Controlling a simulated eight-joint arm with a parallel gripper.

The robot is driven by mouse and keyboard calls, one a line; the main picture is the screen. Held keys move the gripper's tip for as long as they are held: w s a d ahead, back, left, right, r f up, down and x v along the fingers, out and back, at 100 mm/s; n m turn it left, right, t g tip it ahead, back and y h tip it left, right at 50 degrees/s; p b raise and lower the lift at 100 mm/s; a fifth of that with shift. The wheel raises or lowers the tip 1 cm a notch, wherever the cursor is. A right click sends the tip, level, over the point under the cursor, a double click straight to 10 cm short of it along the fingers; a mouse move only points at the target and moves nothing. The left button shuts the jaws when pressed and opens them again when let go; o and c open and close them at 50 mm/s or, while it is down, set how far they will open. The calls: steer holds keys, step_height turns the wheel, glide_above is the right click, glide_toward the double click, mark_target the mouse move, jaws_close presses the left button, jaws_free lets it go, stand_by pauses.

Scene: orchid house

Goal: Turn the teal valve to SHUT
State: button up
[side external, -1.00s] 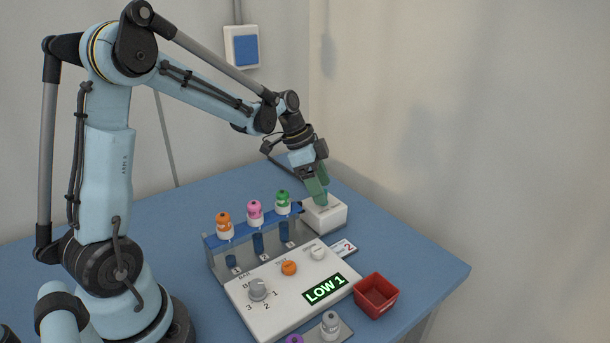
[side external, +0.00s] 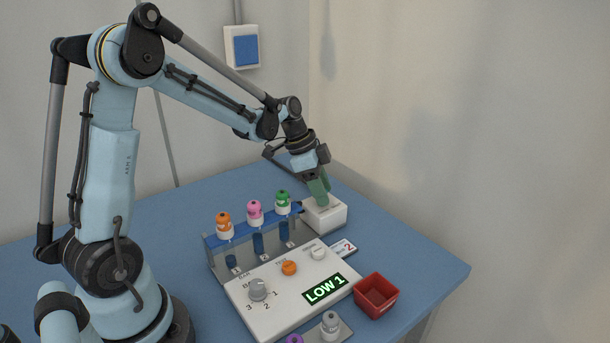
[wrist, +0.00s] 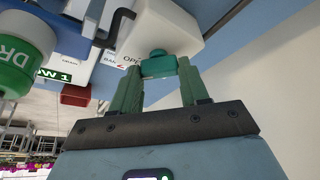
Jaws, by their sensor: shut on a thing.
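The teal valve (wrist: 158,62) sticks out of a white box, between my two green fingers in the wrist view. My gripper (wrist: 160,72) is shut on it. In the side view my gripper (side external: 320,197) points down at the top of the white box (side external: 326,217), and its fingers hide the valve. Part of a label starting "OP" (wrist: 130,60) shows on the box beside the valve. The rest of the box's markings cannot be read, so I cannot tell the valve's exact setting.
A rack (side external: 258,240) holds orange, pink and green-capped bottles close to the box. In front lie a white panel (side external: 285,305) with knobs and a "LOW 1" display, a red bin (side external: 376,296) and a grey bottle (side external: 331,325). The blue table (side external: 420,262) is clear at right.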

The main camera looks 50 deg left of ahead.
steer(key=shift+n, duration=0.3)
steer(key=n, duration=0.1)
steer(key=n+y, duration=0.1)
steer(key=n, duration=0.1)
steer(key=shift+s+d+n+t, duration=0.1)
steer(key=shift+d+n+t, duration=0.05)
steer(key=shift+n+t, duration=0.15)
steer(key=n+y, duration=0.2)
steer(key=n, duration=0.2)
steer(key=shift+d+n, duration=0.1)
steer(key=shift+n, duration=0.2)
steer(key=n+y, duration=0.1)
steer(key=n, duration=0.3)
steer(key=shift+d+y, duration=0.15)
steer(key=shift+y, duration=0.25)
steer(key=n, duration=0.2)
steer(key=n+y, duration=0.1)
steer(key=n, duration=0.2)
steer(key=shift+g+y, duration=0.3)
steer(key=shift+g, duration=0.1)
steer(key=o, duration=1.1)
steer(key=shift+c, duration=0.2)
steer(key=shift+r, duration=0.15)
steer(key=v, duration=1.1)
steer(key=shift+d+r, duration=0.2)
steer(key=shift+r, duration=0.15)
